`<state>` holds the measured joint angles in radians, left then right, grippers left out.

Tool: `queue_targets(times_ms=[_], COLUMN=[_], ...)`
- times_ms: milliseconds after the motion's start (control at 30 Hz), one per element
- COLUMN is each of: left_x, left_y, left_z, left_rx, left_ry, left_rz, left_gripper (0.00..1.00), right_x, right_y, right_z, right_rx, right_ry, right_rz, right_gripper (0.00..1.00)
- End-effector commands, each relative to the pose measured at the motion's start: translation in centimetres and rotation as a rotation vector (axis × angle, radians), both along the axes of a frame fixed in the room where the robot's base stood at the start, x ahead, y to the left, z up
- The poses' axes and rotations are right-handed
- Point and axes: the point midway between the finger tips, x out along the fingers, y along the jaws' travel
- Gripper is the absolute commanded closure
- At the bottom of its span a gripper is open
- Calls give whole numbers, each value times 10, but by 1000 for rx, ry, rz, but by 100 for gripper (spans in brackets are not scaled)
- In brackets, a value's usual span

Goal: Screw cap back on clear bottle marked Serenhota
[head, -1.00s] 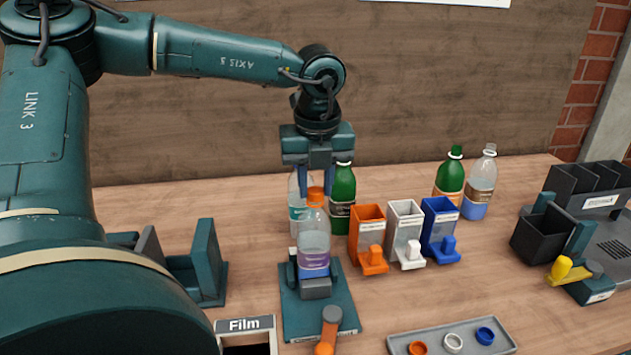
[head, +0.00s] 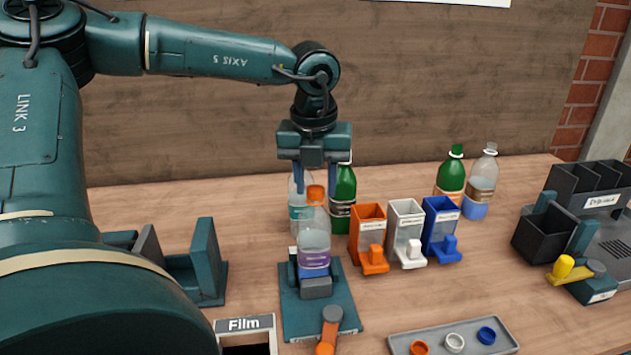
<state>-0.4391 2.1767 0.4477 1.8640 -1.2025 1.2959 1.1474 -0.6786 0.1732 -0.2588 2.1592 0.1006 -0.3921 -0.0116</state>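A clear bottle (head: 314,243) with a purple label stands upright in a teal clamp fixture (head: 290,310). The label's writing is too small to read. An orange cap (head: 316,194) sits on the bottle's neck; I cannot tell how tight it is. My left gripper (head: 316,188) points straight down over the bottle. Its fingers are spread to either side of the cap, with a gap visible, and hold nothing I can see. My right gripper is not in view.
Behind stand another clear bottle (head: 297,205) and a green bottle (head: 343,200). Orange (head: 368,232), white (head: 405,228) and blue (head: 440,225) dispensers are to the right. A grey tray (head: 400,345) of loose caps lies in front. Two bottles stand farther back right.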

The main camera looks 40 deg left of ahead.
Motion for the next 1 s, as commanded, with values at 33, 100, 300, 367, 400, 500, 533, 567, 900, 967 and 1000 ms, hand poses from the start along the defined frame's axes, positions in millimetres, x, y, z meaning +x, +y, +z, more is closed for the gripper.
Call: queue_targets(times_ms=[33, 100, 300, 367, 400, 500, 533, 567, 900, 967, 1000], left_x=[0, 0, 0, 0, 0, 0, 0, -1, -10, -12, -13], left_y=[0, 0, 0, 0, 0, 0, -1, -1, -7, -8, -9], left_z=[0, 0, 0, 0, 0, 6, 10, 14, 89, 100, 107], left_rx=[1, 1, 1, 1, 1, 2, 2, 2, 3, 3, 2], left_ry=[1, 0, 0, 0, 0, -2, -4, -4, -5, -3, -4], left_rz=[0, 1, 2, 2, 2, 3, 3, 3, 3, 3, 3], left_gripper=[58, 52, 49, 49, 49, 49, 49, 49, 49, 49, 49], right_x=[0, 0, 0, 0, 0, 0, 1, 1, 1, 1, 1], right_y=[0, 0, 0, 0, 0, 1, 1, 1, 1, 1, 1], right_z=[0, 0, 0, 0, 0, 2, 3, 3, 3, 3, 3], right_rx=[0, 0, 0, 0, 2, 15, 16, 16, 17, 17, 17], right_ry=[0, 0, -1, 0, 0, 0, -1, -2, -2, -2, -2], right_rz=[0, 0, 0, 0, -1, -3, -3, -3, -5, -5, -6], right_gripper=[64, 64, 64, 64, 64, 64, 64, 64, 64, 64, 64])
